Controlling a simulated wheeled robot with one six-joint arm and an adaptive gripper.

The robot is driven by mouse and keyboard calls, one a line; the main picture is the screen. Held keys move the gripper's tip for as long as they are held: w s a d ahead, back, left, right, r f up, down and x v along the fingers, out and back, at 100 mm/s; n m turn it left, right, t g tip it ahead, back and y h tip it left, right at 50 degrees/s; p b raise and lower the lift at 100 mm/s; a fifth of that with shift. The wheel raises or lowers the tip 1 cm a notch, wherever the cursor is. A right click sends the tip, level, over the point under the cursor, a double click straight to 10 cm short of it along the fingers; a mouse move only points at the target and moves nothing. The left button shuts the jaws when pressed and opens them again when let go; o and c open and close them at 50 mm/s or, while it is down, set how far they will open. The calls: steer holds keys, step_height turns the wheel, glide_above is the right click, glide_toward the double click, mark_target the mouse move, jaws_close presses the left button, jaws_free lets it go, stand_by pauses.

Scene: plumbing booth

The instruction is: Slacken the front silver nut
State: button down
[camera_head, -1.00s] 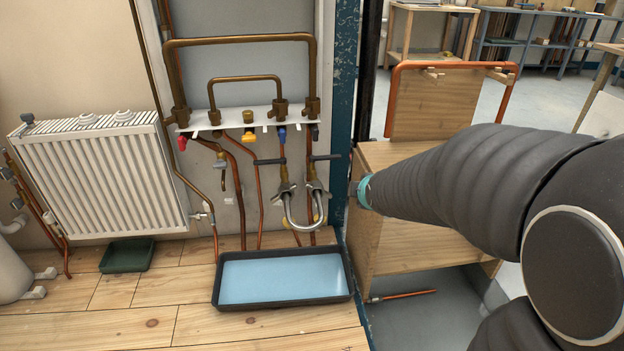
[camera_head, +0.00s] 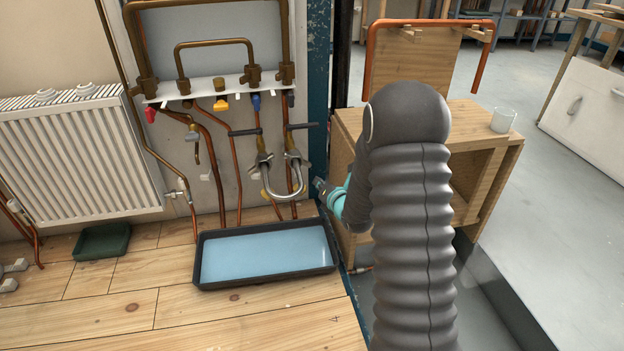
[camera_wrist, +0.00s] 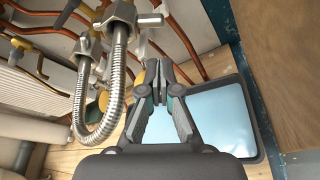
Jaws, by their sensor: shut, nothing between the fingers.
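A braided silver hose (camera_head: 287,192) hangs in a U below the pipes, with a silver nut at each end. In the head view one nut (camera_head: 263,160) is on the left and the other nut (camera_head: 293,157) on the right. In the wrist view one nut (camera_wrist: 121,14) is nearer the camera at the top, and the other (camera_wrist: 86,48) is farther left. My gripper (camera_wrist: 163,72) is shut and empty, to the right of the hose and apart from both nuts. In the head view my gripper (camera_head: 318,184) is right of the hose, beside the blue post.
A black tray with blue inside (camera_head: 265,256) lies on the floor below the hose. A wooden cabinet (camera_head: 480,150) with a glass (camera_head: 503,120) stands at right. A white radiator (camera_head: 75,160) is at left. Copper pipes and valve handles crowd the wall above.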

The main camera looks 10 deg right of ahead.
mark_target(298, 160)
steer(key=x, duration=0.9)
steer(key=shift+w, duration=0.2)
steer(key=shift+a, duration=0.2)
steer(key=shift+d, duration=0.1)
